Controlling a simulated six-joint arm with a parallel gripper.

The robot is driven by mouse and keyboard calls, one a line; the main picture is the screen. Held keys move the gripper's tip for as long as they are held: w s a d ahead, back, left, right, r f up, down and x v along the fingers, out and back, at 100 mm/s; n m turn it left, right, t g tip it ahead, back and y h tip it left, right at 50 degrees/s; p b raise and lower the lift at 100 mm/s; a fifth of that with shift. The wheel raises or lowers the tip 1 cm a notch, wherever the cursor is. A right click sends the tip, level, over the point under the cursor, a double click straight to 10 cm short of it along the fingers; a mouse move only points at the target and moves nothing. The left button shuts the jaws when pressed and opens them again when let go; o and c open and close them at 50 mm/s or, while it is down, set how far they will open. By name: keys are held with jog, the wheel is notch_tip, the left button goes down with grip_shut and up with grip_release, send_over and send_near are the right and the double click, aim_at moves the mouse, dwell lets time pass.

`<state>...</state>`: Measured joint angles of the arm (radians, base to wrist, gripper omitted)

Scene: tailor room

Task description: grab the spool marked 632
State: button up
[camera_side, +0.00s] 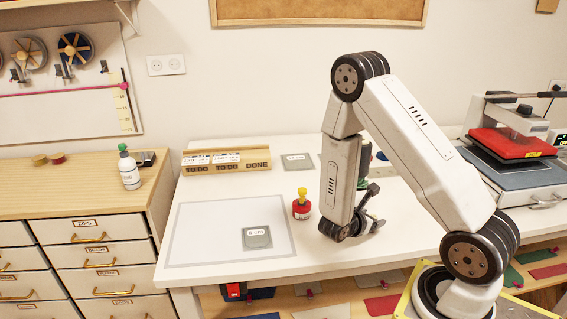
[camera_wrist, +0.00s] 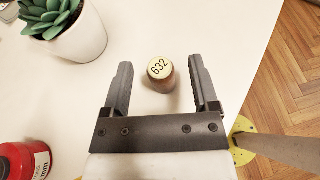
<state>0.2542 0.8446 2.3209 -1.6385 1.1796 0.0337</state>
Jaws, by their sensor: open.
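The spool marked 632 (camera_wrist: 161,73) stands upright on the white table in the wrist view, its pale round top with the number facing me. Its side is reddish-brown. My gripper (camera_wrist: 162,78) is open, with one dark finger on each side of the spool and a gap to each. I cannot tell how far above the table the fingertips are. In the side view my gripper (camera_side: 373,222) is low near the table's front right part, and the spool is not visible there, hidden by my arm.
A red bottle with a yellow top (camera_side: 301,206) stands left of my gripper. A succulent in a white pot (camera_wrist: 75,35) is near the spool. A wooden rack (camera_side: 226,161), a grey square (camera_side: 257,237) on a mat and a heat press (camera_side: 512,150) are farther off. The table edge (camera_wrist: 262,75) is close on the right.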

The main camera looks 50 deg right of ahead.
dwell(0.3)
grip_shut()
jog(key=shift+r, duration=0.2)
notch_tip(320, 180, up, 10)
jog(key=shift+f, duration=0.15)
dwell(0.9)
dwell(0.5)
